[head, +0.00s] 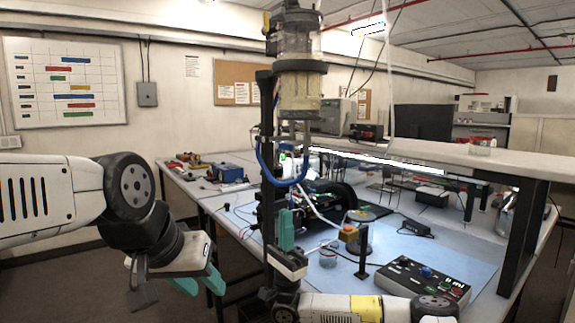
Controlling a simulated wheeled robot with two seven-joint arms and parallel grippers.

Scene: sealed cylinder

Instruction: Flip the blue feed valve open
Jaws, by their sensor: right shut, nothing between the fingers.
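The sealed cylinder (300,75) is a clear upright vessel with yellowish contents, held high on a dark post. A blue hose (268,172) loops below it. I cannot make out a blue feed valve handle for certain; the small fittings under the vessel are too fine to tell. My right gripper (286,220) points up, shut and empty, below the hose loop and apart from it, in front of the post. My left gripper (200,284) hangs low at the left with its teal fingers apart, empty, away from the cylinder.
A raised shelf (420,153) spans the right. Tools and a blue box (228,172) lie behind.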

